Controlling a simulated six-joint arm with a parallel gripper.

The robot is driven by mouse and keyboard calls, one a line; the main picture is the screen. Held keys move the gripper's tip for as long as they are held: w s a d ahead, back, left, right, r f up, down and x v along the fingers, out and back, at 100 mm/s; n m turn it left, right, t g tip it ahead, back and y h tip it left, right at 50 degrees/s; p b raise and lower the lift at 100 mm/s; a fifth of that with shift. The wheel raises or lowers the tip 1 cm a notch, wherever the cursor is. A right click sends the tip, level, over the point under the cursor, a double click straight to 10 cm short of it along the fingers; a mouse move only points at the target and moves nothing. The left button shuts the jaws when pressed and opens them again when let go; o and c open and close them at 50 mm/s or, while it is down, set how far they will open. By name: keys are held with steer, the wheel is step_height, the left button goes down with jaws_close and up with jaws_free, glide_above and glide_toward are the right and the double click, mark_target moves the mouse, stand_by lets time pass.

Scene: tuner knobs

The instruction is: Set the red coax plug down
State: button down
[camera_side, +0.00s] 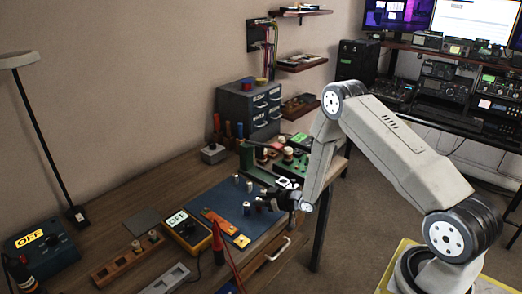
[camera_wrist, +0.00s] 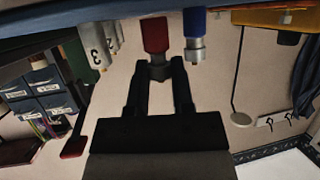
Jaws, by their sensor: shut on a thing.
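The red coax plug (camera_wrist: 155,36) is in the wrist view, at the tips of my gripper (camera_wrist: 160,72). The jaws are shut on its metal end, and its red body points towards the blue mat edge at the top of the picture. A blue plug (camera_wrist: 194,30) with a metal end stands close beside it on the right. In the side view my gripper (camera_side: 279,199) is low over the right part of the blue mat (camera_side: 205,200). The red plug cannot be made out there, and I cannot tell whether it touches the mat.
Several small metal cylinders (camera_side: 246,208) stand on the mat near my gripper; one marked 3 (camera_wrist: 97,50) is left of the plug. Orange pieces (camera_side: 220,222) lie at the mat's front. A yellow meter (camera_side: 188,232) stands left. Green boards (camera_side: 293,165) are behind.

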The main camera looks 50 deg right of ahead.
steer(key=shift+f, duration=0.2)
steer(key=c, duration=0.8)
jaws_free()
steer(key=shift+r, duration=0.15)
steer(key=shift+v, duration=6)
steer(key=shift+w+r, duration=0.1)
steer(key=shift+r, duration=0.05)
